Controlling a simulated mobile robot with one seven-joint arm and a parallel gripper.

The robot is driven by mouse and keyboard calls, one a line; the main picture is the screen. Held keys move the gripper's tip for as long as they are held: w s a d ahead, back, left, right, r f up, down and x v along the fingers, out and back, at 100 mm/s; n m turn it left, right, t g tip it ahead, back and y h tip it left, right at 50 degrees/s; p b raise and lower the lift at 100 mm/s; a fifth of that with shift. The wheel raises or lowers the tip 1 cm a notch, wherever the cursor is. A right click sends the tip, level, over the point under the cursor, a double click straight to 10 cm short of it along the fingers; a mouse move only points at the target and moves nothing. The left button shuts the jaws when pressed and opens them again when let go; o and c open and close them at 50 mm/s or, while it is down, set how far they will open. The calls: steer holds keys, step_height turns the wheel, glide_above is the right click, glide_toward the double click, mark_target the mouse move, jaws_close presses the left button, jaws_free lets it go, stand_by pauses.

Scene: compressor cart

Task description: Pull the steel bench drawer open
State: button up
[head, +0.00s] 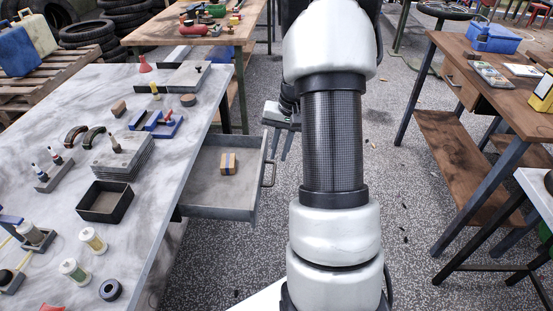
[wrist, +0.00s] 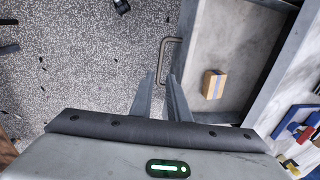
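The steel bench drawer (head: 228,205) sticks out from under the grey-topped bench, pulled well open, with its inside showing. It also shows in the wrist view (wrist: 238,60). Its bar handle (head: 269,174) is on the front panel, and in the wrist view the handle (wrist: 165,60) lies just ahead of the fingertips, its near end appearing between them. My gripper (head: 281,152) is beside the drawer front, near the handle's far end, fingers pointing down. In the wrist view the fingers (wrist: 161,78) are apart with a gap between them. I cannot tell whether either finger touches the handle.
A small wooden block with a blue stripe (head: 229,164) lies in the drawer. The bench top (head: 165,180) carries a black tray (head: 105,202), jars and tools. A wooden workbench (head: 490,75) stands at right. The speckled floor (head: 400,215) between is mostly clear.

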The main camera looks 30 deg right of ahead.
step_height(320, 180, up, 12)
steer(key=s+d+p, duration=0.1)
steer(key=p, duration=0.1)
steer(key=shift+s+d+f, duration=0.15)
steer(key=shift+d+f, duration=0.1)
steer(key=shift+d, duration=0.1)
